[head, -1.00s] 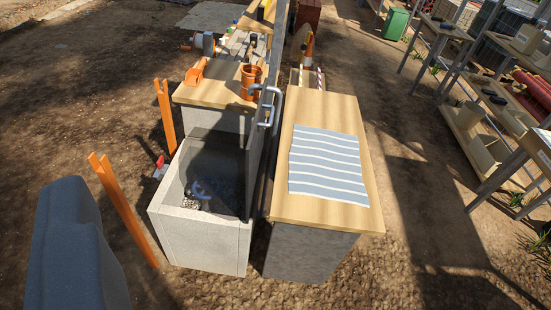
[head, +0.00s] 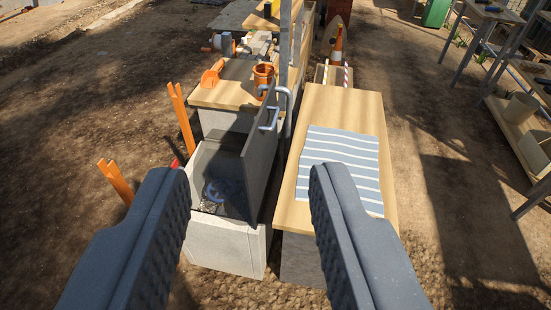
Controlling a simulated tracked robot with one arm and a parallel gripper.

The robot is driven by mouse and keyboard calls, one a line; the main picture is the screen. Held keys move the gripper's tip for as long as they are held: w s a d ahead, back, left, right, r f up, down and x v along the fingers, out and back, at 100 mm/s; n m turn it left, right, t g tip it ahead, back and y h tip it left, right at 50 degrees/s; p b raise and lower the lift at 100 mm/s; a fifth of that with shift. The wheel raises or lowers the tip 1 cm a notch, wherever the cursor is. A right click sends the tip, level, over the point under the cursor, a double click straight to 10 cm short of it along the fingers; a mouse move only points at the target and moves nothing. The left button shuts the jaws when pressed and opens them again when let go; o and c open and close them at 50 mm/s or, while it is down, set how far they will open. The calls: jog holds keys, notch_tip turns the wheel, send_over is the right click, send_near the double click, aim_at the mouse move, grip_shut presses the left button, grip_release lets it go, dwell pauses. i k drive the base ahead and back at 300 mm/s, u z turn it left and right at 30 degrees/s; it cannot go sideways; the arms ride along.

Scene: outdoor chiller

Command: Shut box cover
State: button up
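The box (head: 225,248) is a pale grey stone-like bin at the centre left, with its top open and some small items inside that are hard to make out. Its cover (head: 259,160) is a dark grey panel standing up, leaning slightly, along the box's right side. A bent metal handle (head: 273,107) is on the cover's upper right face. My gripper (head: 250,178) is open and empty, with one dark padded finger at the left and one at the right. The box and cover show between the fingers, and the handle shows beyond the fingertips. I see no contact.
A wooden-topped counter (head: 320,110) with a striped cloth (head: 345,160) stands right of the cover. Behind the box, a bench holds an orange pot (head: 263,78) and an orange scoop (head: 212,74). Orange posts (head: 184,118) stand left.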

aim_at(259, 154)
jog(key=z, duration=0.1)
jog(key=i, duration=1)
jog(key=z, duration=0.05)
jog(key=k, duration=0.45)
jog(key=u, duration=0.75)
jog(key=i, duration=1.4)
jog(key=z, duration=0.55)
